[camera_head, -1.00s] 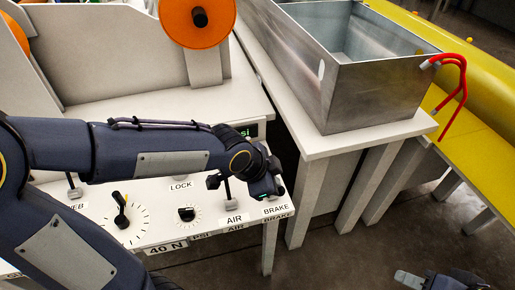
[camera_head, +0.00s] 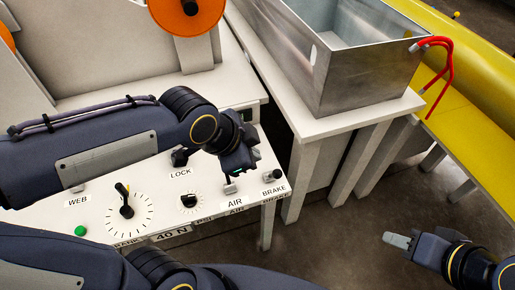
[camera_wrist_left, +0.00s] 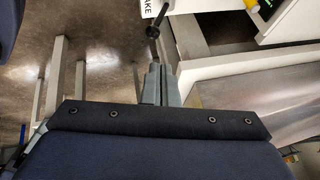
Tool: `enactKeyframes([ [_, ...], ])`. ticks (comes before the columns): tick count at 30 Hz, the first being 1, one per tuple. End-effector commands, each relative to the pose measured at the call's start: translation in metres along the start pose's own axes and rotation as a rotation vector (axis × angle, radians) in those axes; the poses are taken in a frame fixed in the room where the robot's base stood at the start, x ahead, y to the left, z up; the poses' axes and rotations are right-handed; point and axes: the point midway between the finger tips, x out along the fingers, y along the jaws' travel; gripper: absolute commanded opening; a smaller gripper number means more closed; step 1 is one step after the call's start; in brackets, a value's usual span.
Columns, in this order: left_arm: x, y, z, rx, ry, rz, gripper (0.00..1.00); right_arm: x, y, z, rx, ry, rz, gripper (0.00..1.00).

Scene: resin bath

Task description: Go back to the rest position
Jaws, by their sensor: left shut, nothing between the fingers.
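My left gripper (camera_head: 232,177) hangs over the front right of the control panel (camera_head: 95,205), close to the AIR switch (camera_head: 230,188) and left of the BRAKE switch (camera_head: 273,176). In the left wrist view its grey fingers (camera_wrist_left: 160,85) are together and empty. A dark knobbed lever (camera_wrist_left: 155,30) stands beyond the fingertips there; I cannot tell whether they touch. My right gripper (camera_head: 400,242) is at the lower right above the floor, with pale fingertips pointing left. Its jaw opening cannot be made out.
A metal tank (camera_head: 370,75) stands on a white table (camera_head: 335,127) right of the panel. Red hoses (camera_head: 440,65) hang at its corner beside a yellow surface (camera_head: 485,120). An orange reel (camera_head: 188,12) is behind the panel. Open floor (camera_head: 350,235) lies in front of the table.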

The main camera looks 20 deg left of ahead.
Motion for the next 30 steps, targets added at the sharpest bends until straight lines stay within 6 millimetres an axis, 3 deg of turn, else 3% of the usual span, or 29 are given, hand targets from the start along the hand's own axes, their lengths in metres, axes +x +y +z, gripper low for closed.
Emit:
enactKeyframes([
  [19, -0.008, -0.001, 0.001, -0.018, 0.000, -0.004, 0.00, -0.004, -0.002, -0.002, 0.000, 0.000, 0.000, 0.39],
  [23, -0.048, -0.008, 0.016, -0.229, -0.010, -0.022, 0.00, -0.029, -0.013, -0.014, 0.000, 0.000, 0.000, 0.39],
  [27, -0.107, -0.005, 0.045, -0.663, -0.004, -0.038, 0.00, -0.067, -0.031, -0.034, 0.000, 0.001, 0.000, 0.39],
  [30, -0.136, 0.005, 0.059, -0.940, 0.016, -0.036, 0.00, -0.087, -0.040, -0.044, 0.000, 0.001, 0.000, 0.39],
])
